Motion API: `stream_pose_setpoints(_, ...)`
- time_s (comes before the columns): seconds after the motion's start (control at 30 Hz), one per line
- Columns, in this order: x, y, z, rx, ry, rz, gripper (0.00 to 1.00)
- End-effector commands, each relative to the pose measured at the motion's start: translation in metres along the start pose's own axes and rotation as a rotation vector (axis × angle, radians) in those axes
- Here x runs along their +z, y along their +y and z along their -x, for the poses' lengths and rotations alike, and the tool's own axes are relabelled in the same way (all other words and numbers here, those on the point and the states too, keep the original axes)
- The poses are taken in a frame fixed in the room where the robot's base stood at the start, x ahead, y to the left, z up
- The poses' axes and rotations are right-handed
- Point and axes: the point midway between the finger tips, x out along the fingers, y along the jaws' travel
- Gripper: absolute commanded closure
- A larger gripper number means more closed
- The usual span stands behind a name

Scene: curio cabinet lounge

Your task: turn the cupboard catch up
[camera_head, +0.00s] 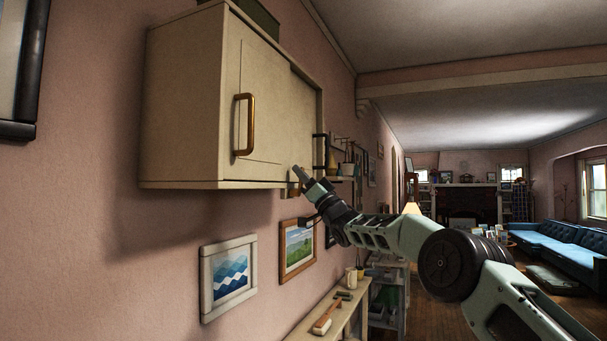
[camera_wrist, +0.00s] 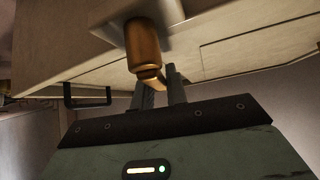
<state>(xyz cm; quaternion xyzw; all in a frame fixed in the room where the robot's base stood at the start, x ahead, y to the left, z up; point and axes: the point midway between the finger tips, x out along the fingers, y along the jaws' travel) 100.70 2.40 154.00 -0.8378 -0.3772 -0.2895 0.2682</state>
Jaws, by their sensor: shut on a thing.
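The cream wall cupboard (camera_head: 185,110) hangs on the pink wall in the head view, and its underside and front edge (camera_wrist: 235,45) fill the top of the wrist view. The brass catch (camera_wrist: 142,48) sits at the cupboard's lower edge in the wrist view, with a rounded barrel and a narrower tip pointing down toward my fingers. In the head view the catch (camera_head: 292,189) is small and partly hidden by my gripper (camera_head: 300,175). In the wrist view my gripper (camera_wrist: 160,80) is shut on the catch's lower tip; the exact contact is partly hidden.
Framed pictures (camera_head: 229,277) hang below. A narrow shelf table (camera_head: 350,322) holds a brush and a mug. Open room lies to the right, beyond my arm.

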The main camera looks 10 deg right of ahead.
Motion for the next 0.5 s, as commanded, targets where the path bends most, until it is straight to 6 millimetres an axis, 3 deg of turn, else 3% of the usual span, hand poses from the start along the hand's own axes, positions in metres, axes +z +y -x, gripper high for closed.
stream_pose_setpoints(0.5, 0.002, -0.012, 0.001, -0.163, -0.002, 0.165, 1.0)
